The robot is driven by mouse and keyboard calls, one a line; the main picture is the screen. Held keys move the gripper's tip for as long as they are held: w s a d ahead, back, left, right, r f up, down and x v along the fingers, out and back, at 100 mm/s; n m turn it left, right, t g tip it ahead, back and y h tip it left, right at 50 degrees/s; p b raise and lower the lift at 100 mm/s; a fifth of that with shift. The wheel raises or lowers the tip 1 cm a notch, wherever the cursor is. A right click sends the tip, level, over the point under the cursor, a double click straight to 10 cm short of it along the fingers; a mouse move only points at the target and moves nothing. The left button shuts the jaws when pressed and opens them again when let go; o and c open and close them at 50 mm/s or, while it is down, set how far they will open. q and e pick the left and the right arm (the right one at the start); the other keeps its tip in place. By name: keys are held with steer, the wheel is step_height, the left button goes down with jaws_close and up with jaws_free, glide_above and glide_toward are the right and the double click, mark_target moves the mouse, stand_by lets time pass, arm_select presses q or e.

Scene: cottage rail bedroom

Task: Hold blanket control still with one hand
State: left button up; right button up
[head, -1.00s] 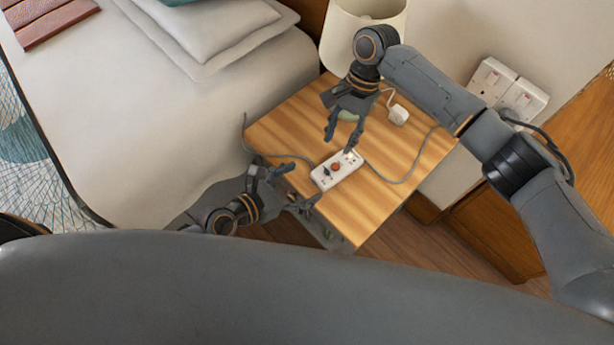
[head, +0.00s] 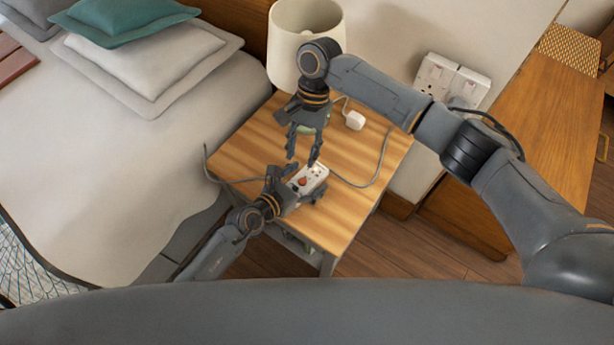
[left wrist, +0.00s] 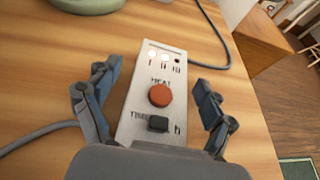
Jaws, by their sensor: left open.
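The blanket control (head: 309,178) is a white box lying on the wooden bedside table, with a grey cable at each end. In the left wrist view the control (left wrist: 152,95) shows an orange-red round button, a black switch, and the words HEAT and TIMER. My left gripper (head: 299,188) is low over its near end. In the wrist view its open fingers (left wrist: 152,105) stand on either side of the control, with a gap on both sides. My right gripper (head: 302,162) points down at the control's far side, with its two fingertips apart and nothing between them.
A lamp (head: 302,45) stands at the table's back, with a white plug (head: 355,121) near it. The bed (head: 120,160) is to the left. Wall sockets (head: 450,80) and a wooden cabinet (head: 540,110) are to the right.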

arm_select(q)
steer(key=c, duration=1.3)
steer(key=shift+c, duration=0.3)
arm_select(e)
steer(key=shift+c, duration=0.2)
steer(key=shift+s, duration=0.1)
steer(key=c, duration=0.4)
steer(key=shift+s+a+f+t, duration=0.1)
steer(key=shift+s+f+t, duration=0.1)
steer(key=shift+s+t, duration=0.1)
steer(key=c, duration=0.3)
steer(key=shift+s+a+f+m+t+h, duration=0.3)
steer(key=shift+s+m+t+h, duration=0.1)
steer(key=shift+s+t, duration=0.15)
steer(key=shift+s+a+f+m+t+h, duration=0.25)
steer(key=shift+s+m+t+h, duration=0.2)
steer(key=shift+s, duration=0.1)
jaws_close()
steer(key=shift+s+a+f+m+t, duration=0.15)
steer(key=shift+s+a+m+t, duration=0.15)
steer(key=shift+t, duration=0.2)
steer(key=shift+f, duration=2.4)
